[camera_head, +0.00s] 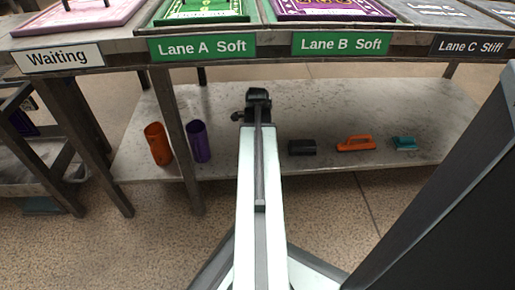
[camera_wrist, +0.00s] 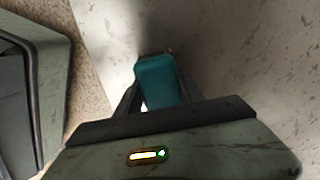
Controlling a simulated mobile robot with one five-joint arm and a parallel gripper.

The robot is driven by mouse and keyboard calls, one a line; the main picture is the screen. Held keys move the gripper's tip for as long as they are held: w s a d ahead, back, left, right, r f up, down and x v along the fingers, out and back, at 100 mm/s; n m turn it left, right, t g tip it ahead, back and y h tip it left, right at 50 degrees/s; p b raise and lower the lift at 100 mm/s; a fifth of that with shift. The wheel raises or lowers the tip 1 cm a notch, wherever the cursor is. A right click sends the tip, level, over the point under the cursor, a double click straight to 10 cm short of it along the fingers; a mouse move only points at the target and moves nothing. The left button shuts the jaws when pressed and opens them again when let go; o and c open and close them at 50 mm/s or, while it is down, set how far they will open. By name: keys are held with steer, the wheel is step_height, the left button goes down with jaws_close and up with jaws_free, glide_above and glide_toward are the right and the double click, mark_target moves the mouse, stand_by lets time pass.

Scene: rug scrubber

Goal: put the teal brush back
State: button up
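My gripper (camera_head: 257,97) is over the lower shelf, at the end of my outstretched arm in the head view. In the wrist view, my gripper (camera_wrist: 158,82) has its fingers on both sides of a teal block-like piece, which looks like the teal brush (camera_wrist: 158,78), and seems shut on it. This held piece cannot be made out in the head view. A separate small teal item (camera_head: 404,143) lies on the shelf at the right in the head view; whether it is a brush is unclear.
The grey lower shelf (camera_head: 330,107) also bears an orange cylinder (camera_head: 158,144), a purple cylinder (camera_head: 199,142), a black block-like item (camera_head: 302,147) and an orange brush with a handle (camera_head: 356,143). Labelled lanes run along the upper bench edge (camera_head: 275,42). Table legs stand at left.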

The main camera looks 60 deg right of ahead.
steer(key=o, duration=0.4)
steer(key=shift+r, duration=0.1)
steer(key=r+p, duration=0.2)
steer(key=p, duration=0.1)
steer(key=r+p, duration=0.5)
steer(key=r, duration=0.1)
steer(key=shift+w+d+r+p, duration=0.2)
steer(key=shift+d+r+p, duration=0.05)
steer(key=shift+p, duration=0.15)
steer(key=shift+f, duration=0.1)
